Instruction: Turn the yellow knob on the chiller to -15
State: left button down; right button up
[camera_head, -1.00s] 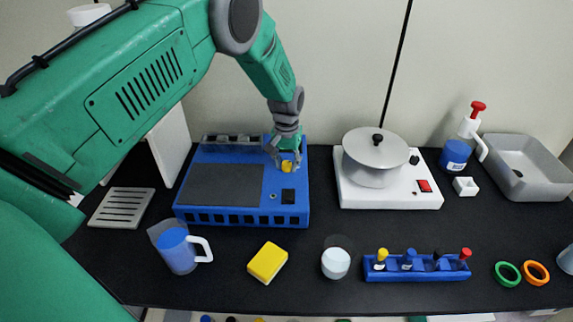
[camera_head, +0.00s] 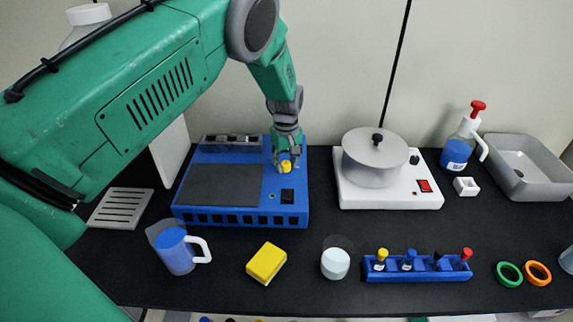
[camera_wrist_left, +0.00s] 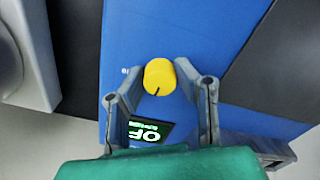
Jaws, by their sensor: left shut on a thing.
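The chiller (camera_head: 240,218) is the blue box with a dark top plate at the left back of the bench. Its yellow knob (camera_head: 285,168) is on the top right part. My left gripper (camera_head: 284,160) is over the knob from above, shut on it with one finger on each side. In the left wrist view the knob (camera_wrist_left: 159,77) sits between the fingertips, and a dark line on it points toward the lower left. A small display (camera_wrist_left: 150,131) with green letters starting "OF" shows there, partly hidden by the gripper. My right gripper is out of view.
A white hot plate (camera_head: 388,200) with a grey pot stands right of the chiller. A grey basin (camera_head: 530,180) is far right.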

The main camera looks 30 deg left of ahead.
aim_at(287, 164)
pick_arm(q)
jog(key=shift+s+d+f+n, duration=0.15)
jog(key=shift+s+f+n, duration=0.1)
jog(key=shift+n, duration=0.15)
jog(key=c, duration=1.3)
grip_release()
jog(key=shift+o, duration=0.2)
jog(key=shift+w, duration=0.1)
jog(key=shift+w+r, duration=0.1)
jog(key=shift+r, duration=0.05)
jog(key=shift+w+r, duration=0.1)
jog(key=shift+r, duration=0.4)
notch_tip(287, 164, up, 11)
jog(key=shift+f, duration=0.1)
